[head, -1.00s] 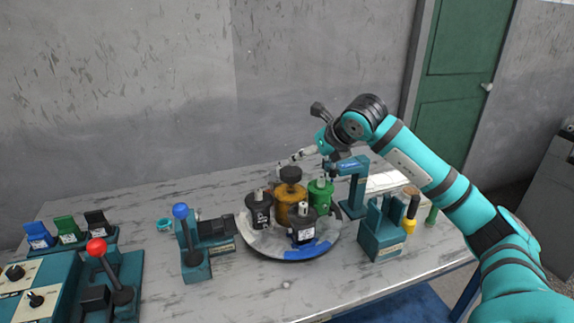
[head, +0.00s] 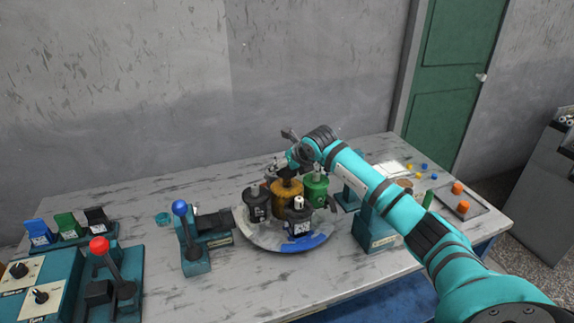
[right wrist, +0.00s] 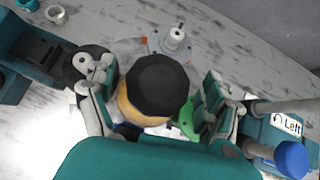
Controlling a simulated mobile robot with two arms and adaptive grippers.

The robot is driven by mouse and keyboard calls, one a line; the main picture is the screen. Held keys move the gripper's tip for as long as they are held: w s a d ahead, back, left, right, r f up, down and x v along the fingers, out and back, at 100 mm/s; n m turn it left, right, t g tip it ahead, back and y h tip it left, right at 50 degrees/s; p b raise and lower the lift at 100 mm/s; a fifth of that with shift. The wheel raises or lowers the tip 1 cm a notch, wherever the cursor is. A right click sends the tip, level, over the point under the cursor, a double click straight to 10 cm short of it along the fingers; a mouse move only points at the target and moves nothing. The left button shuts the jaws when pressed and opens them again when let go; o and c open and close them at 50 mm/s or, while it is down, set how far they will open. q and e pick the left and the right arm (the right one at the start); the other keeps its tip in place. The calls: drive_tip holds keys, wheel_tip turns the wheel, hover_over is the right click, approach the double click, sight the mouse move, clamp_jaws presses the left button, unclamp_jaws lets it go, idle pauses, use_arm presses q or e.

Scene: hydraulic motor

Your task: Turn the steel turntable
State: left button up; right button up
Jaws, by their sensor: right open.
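The round steel turntable (head: 250,234) stands on the table in the head view, with a blue patch on its front rim. It carries two black pots (head: 298,222), a green pot (head: 316,190) and a gold-brown centre piece (head: 288,189). My right gripper (head: 283,168) is over the centre piece. In the right wrist view, the centre piece's dark knob (right wrist: 158,82) lies between the spread fingers of the right gripper (right wrist: 155,98). The gripper is open; contact with the knob cannot be told. My left gripper is not in view.
A blue-knobbed lever (head: 181,208) stands left of the turntable and a red-knobbed lever (head: 99,246) farther left. A teal stand (head: 372,232) is close on the right. An orange-block tray (head: 462,208) is at the far right. The front of the table is clear.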

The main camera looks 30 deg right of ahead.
drive_tip(key=c, duration=1.7)
